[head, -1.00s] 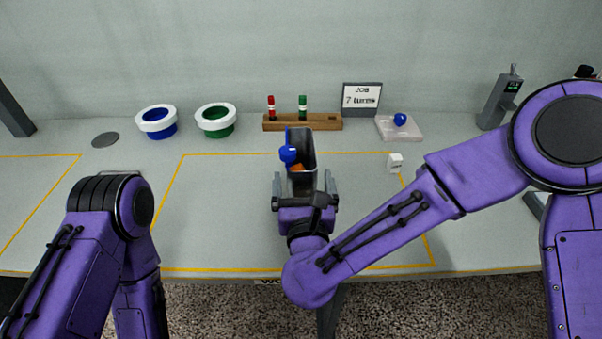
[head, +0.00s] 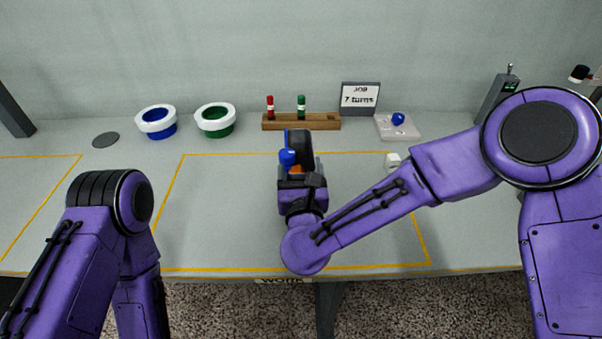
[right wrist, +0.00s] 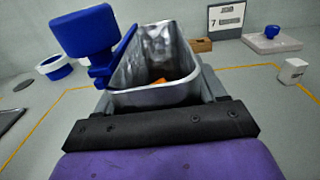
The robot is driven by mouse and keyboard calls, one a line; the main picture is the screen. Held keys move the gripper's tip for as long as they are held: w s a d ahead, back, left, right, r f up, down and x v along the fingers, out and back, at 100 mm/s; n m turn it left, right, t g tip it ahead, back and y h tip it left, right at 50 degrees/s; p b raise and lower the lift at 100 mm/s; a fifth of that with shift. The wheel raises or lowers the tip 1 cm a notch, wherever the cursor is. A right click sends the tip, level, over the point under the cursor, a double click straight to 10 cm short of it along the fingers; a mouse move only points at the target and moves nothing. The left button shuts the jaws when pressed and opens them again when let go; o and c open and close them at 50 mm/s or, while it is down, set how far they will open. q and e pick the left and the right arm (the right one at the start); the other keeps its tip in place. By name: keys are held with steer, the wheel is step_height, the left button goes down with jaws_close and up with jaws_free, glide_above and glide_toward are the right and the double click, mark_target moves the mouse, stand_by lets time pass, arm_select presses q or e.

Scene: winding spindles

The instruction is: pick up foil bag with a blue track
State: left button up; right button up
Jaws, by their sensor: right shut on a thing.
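The foil bag (head: 301,142) is an open-topped, silver-grey pouch in the middle of the table, with orange contents visible inside. A blue track (head: 287,139) runs along its left edge, with a blue knob (head: 287,157) at the near end. My right gripper (head: 300,170) is shut on the bag from the near side, with a finger on each flank. In the right wrist view the bag (right wrist: 150,97) stands upright between the fingers, mouth up, the blue knob (right wrist: 83,30) large at its left. Its base is hidden. My left gripper is out of view.
Behind stand a blue pot with a white rim (head: 157,122), a green one (head: 215,120), and a wooden rack (head: 325,122) with a red and a green item. A sign reading "7 turns" (head: 360,98) and a small white block (head: 392,161) are to the right.

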steer(key=shift+r, duration=0.5)
steer(key=s+r+b, duration=0.2)
steer(key=s+r, duration=1)
steer(key=s, duration=0.2)
steer(key=shift+b, duration=0.3)
steer(key=shift+a, duration=0.15)
